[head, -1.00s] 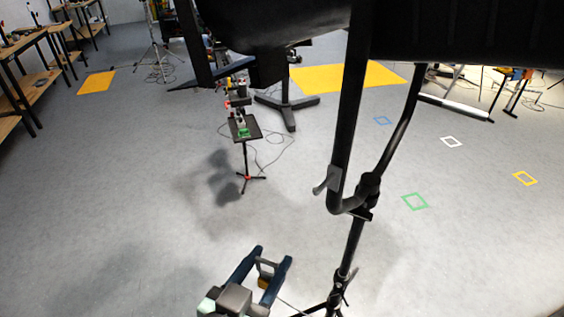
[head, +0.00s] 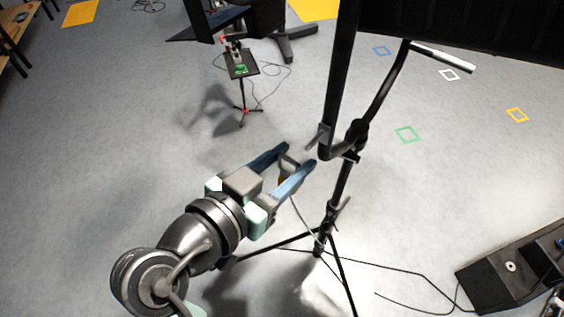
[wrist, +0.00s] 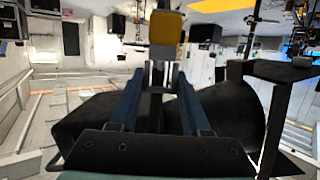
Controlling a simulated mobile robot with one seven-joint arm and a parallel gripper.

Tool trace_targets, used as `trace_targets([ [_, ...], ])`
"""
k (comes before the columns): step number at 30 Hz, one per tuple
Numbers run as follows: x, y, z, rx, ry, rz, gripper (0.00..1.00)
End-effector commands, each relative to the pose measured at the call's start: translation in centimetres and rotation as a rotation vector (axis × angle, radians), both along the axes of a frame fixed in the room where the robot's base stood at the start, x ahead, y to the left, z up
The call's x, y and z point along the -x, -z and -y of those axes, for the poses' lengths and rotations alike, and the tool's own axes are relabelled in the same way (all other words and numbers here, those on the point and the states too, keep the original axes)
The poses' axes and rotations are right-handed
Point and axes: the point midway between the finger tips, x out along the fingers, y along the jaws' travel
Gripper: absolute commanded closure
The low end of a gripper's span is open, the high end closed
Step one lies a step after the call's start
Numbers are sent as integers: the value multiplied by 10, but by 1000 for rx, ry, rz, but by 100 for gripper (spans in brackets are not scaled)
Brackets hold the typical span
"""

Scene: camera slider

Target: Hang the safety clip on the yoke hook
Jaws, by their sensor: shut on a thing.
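My gripper (head: 297,156), with two blue fingers, is shut on the safety clip (head: 288,162), a small grey loop with a yellow-orange part and a thin cable hanging from it. In the wrist view the clip's yellow block (wrist: 166,28) shows beyond the fingertips (wrist: 159,76). The grey yoke hook (head: 319,138) sits at the lower left bend of the black yoke (head: 338,90). In the head view the clip appears just left of and below the hook, with a gap between them. Depth between them is hard to judge.
The light stand (head: 343,190) rises close to the right of my gripper, its legs spread below. A small tripod with a tray (head: 241,66) stands farther back. Cables and a black floor unit (head: 505,270) lie at lower right. The left floor is clear.

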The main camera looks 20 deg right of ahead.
Motion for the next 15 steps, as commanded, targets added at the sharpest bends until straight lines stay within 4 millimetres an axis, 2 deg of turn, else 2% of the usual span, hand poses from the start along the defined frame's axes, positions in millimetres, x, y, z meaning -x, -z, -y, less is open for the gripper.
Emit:
trace_targets([
  [15, -19, 3, 25, 1, 1, -1, 100],
])
